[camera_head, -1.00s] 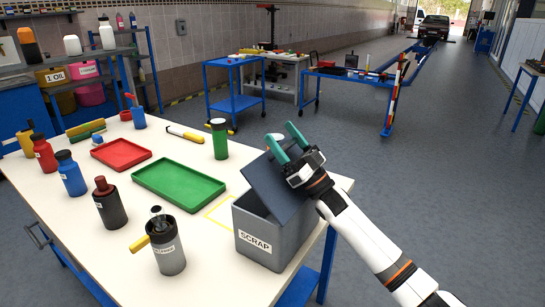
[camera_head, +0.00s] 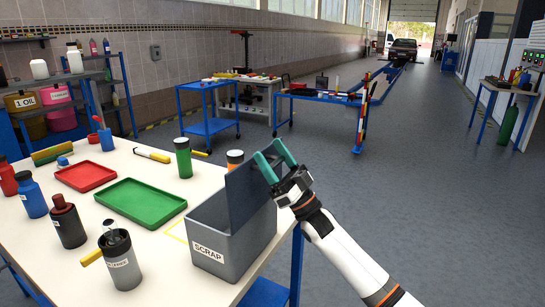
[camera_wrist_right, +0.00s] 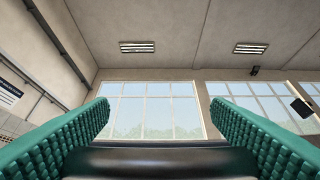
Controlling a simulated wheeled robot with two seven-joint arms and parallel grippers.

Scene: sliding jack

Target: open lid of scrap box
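The grey scrap box (camera_head: 208,257), labelled SCRAP, stands near the right edge of the table. Its dark blue-grey lid (camera_head: 246,192) is raised to nearly upright, and part of the inside shows. My right gripper (camera_head: 272,154) is at the lid's upper right side, with its teal fingers spread apart and one finger against or very near the lid. In the right wrist view the two fingers (camera_wrist_right: 160,128) are wide apart, with a dark bar low between them; I cannot tell what it is. My left gripper is not in view.
On the white table (camera_head: 150,268) are a green tray (camera_head: 140,203), a red tray (camera_head: 86,176), a green bottle (camera_head: 183,158), a dark canister (camera_head: 121,264) and several other bottles.

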